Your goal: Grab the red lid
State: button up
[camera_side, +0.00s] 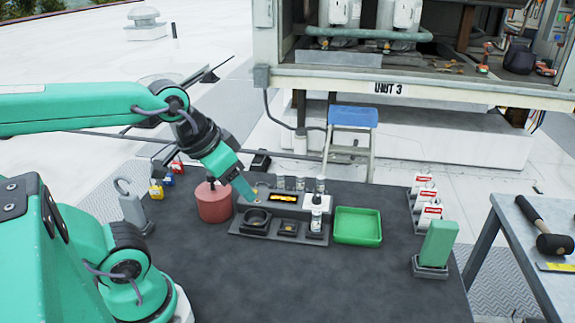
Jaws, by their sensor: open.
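A red, round, squat object (214,204) with a small knob on top stands on the left part of the dark table. I cannot tell whether its top is a separate lid. My gripper (253,197) points down and to the right, just right of the red object and apart from it in the picture. Its tips are over the left end of the grey instrument block (283,199). The tips are small in view. Nothing shows held in the gripper, which is open.
A dark tray with round and square recesses (268,235) lies in front of the block. A green tray (358,226) is to its right. A green block in a stand (437,243) and white-red bottles (428,208) stand at right. The table's front is clear.

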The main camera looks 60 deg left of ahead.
jog(key=n, duration=0.2)
jog(key=n+g, duration=0.5)
jog(key=n, duration=2.8)
send_over(212, 183)
jog(key=f, duration=0.8)
jog(key=shift+w+a, duration=0.15)
jog(key=shift+w, duration=0.1)
jog(key=shift+s+a+f+n+g, duration=0.15)
jog(key=shift+a+n+g, duration=0.15)
jog(key=shift+a, duration=0.15)
jog(key=shift+d+f, duration=0.1)
jog(key=shift+f, duration=3.8)
jog(key=c, duration=1.1)
